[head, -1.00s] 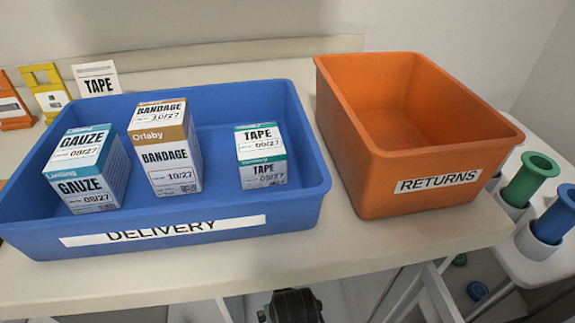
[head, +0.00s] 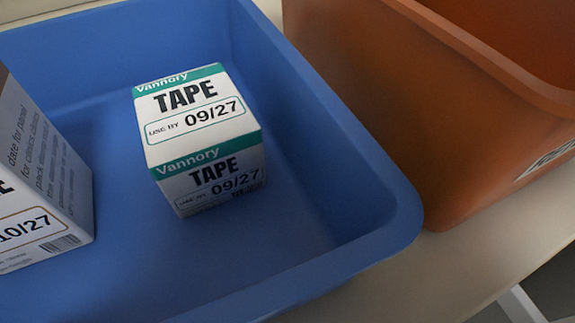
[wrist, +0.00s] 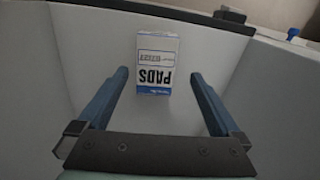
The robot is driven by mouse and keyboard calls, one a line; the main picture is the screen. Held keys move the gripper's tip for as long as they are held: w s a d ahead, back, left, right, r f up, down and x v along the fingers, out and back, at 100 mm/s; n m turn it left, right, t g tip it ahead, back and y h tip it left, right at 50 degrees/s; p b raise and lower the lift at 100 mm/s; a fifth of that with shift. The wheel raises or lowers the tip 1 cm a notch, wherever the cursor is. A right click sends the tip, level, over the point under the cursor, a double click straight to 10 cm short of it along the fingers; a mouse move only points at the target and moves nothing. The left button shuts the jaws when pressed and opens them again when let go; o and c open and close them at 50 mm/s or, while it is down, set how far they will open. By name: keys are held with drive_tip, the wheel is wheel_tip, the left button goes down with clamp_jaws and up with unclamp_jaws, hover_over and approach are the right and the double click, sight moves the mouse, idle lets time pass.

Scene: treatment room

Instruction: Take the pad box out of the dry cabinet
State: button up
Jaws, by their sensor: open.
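In the wrist view, the pad box (wrist: 157,65) is a small white box with a blue band, and its PADS lettering appears upside down. It stands inside a white-walled space, with a pale wall (wrist: 95,50) beside it. My gripper (wrist: 162,82) is open, with one blue finger to the left of the box and one to the right. The fingers look apart from the box, and I cannot tell how far ahead of them it is. The head view shows neither the pad box nor my gripper.
In the head view, a blue bin (head: 330,262) holds a tape box (head: 200,135) marked 09/27 and a partly visible box (head: 40,180) marked 10/27. An orange bin (head: 400,120) stands to its right.

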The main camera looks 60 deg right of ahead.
drive_tip(key=shift+d+f+b, duration=0.2)
drive_tip(key=shift+f+b, duration=0.95)
drive_tip(key=shift+f, duration=0.35)
drive_tip(key=shift+d+f+b, duration=0.15)
drive_tip(key=shift+f+b, duration=0.95)
drive_tip(key=shift+f, duration=0.35)
drive_tip(key=shift+r, duration=0.1)
drive_tip(key=c, duration=1.4)
drive_tip(key=shift+r, duration=0.1)
